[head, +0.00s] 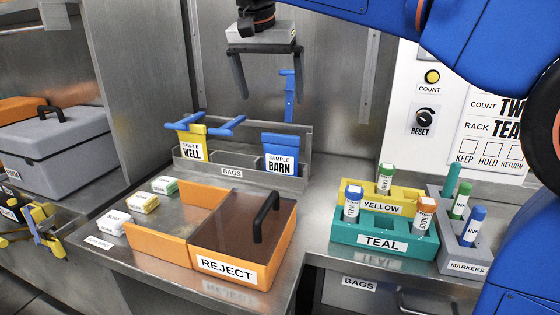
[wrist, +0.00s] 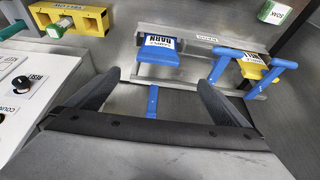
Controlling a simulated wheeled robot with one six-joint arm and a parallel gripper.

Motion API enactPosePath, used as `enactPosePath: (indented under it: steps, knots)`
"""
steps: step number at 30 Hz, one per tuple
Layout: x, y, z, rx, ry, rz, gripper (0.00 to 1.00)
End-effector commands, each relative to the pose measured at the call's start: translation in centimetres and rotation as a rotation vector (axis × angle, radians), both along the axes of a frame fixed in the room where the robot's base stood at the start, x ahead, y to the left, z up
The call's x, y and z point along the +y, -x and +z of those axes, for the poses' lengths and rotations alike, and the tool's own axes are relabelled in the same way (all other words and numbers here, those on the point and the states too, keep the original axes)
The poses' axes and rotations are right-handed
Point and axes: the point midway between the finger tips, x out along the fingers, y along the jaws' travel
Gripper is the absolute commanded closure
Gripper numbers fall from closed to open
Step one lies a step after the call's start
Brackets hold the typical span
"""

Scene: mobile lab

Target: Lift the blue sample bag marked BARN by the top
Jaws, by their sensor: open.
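The blue sample bag marked BARN (head: 281,152) stands upright in the right part of the grey BAGS rack (head: 232,173). Its blue top edge is uncovered and its lower part is hidden by the rack's front wall. It also shows in the wrist view (wrist: 158,56), beyond the fingertips. A yellow bag marked WELL (head: 191,146) stands at the rack's left, with a blue bar-shaped piece (head: 212,129) across its top. My gripper (head: 270,92) is open and empty, above and apart from the BARN bag, with its fingers pointing down. The wrist view shows both fingers (wrist: 160,85) apart.
An orange REJECT bin (head: 207,263) with a dark lid and black handle (head: 266,212) stands in front of the rack. A blue upright post (head: 289,95) rises behind the BARN bag. Teal (head: 384,238) and yellow (head: 383,203) vial racks stand to the right.

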Motion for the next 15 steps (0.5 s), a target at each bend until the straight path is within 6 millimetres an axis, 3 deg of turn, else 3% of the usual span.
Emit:
enactPosePath:
  steps: [15]
  knots:
    - [-1.5, -3.1, -8.3, 0.003, 0.001, 0.0, 0.0]
